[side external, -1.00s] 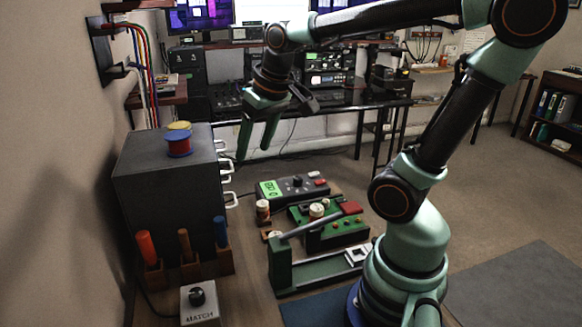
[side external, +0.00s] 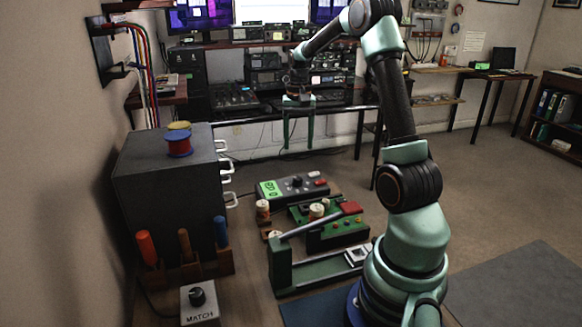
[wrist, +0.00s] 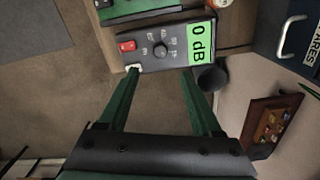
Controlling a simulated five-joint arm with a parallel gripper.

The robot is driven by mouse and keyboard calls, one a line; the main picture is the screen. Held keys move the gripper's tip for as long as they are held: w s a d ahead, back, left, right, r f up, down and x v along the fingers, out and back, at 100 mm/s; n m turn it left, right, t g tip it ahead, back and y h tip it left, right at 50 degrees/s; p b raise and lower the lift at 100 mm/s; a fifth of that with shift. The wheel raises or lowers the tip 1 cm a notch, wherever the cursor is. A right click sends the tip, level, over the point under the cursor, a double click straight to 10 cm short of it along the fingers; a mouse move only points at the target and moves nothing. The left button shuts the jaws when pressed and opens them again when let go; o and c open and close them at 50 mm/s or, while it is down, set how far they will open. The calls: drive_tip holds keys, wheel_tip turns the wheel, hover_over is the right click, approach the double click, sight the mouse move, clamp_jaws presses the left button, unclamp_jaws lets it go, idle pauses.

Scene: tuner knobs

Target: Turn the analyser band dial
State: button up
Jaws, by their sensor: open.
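The analyser, a grey box (side external: 270,194) with a lit green display, lies at the far end of the bench. Its black dial (side external: 297,181) stands on the top face beside a red button. My gripper (side external: 298,146) is open and empty, pointing down above and beyond the box.
A grey drawer cabinet (side external: 165,175) with white handles rises on the left. A box marked MATCH (side external: 200,308) with a black knob sits at the front. Air above the analyser is free.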

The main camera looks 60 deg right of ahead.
sight(298, 178)
wheel_tip(298, 178, down, 11)
drive_tip(key=shift+f, duration=0.1)
idle(0.3)
clamp_jaws()
